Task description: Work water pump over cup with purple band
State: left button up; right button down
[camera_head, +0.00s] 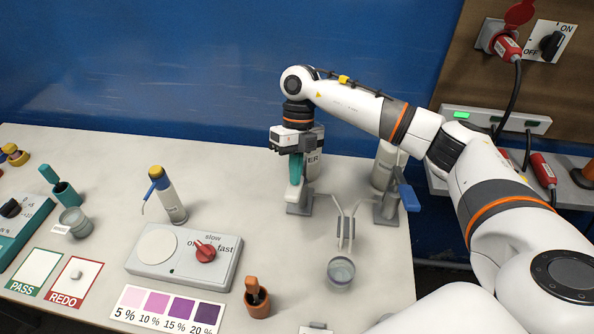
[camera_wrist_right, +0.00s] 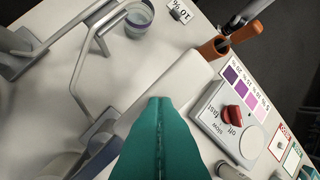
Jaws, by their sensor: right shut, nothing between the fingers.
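The water pump (camera_head: 314,168), a pale bottle whose label ends in "ER", stands behind my right gripper (camera_head: 295,178) in the head view. Its pale lever (camera_head: 294,196) is at the fingertips. In the right wrist view my teal fingers (camera_wrist_right: 160,102) are shut together with nothing between them, over the broad pale lever (camera_wrist_right: 172,65). I cannot tell whether they touch it. A clear cup (camera_head: 340,272) stands upright below the thin spouts. It also shows in the wrist view (camera_wrist_right: 140,22) with a dark band whose colour is unclear. My left gripper is not in view.
A second pump with a blue lever (camera_head: 408,196) stands to the right. A stirrer plate with a red knob (camera_head: 205,251), a brown pot (camera_head: 257,300) and a purple colour chart (camera_head: 166,309) are in front.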

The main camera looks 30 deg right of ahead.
aim_at(295, 189)
jog(key=shift+f, duration=0.15)
jog(key=b+x, duration=0.2)
jog(key=x, duration=0.1)
jog(key=b+x, duration=0.1)
jog(key=shift+w+d+f, duration=0.25)
jog(key=shift+w+f, duration=0.05)
jog(key=shift+f, duration=0.25)
jog(key=r, duration=0.1)
jog(key=r+p, duration=0.1)
jog(key=r, duration=0.1)
jog(key=r+p, duration=0.1)
jog(key=shift+w+d+r, duration=0.2)
jog(key=shift+w+r, duration=0.05)
jog(key=shift+r, duration=0.1)
jog(key=shift+w+r+p, duration=0.1)
jog(key=shift+r+p, duration=0.1)
jog(key=shift+p, duration=0.15)
jog(key=shift+f, duration=0.1)
dwell(1.2)
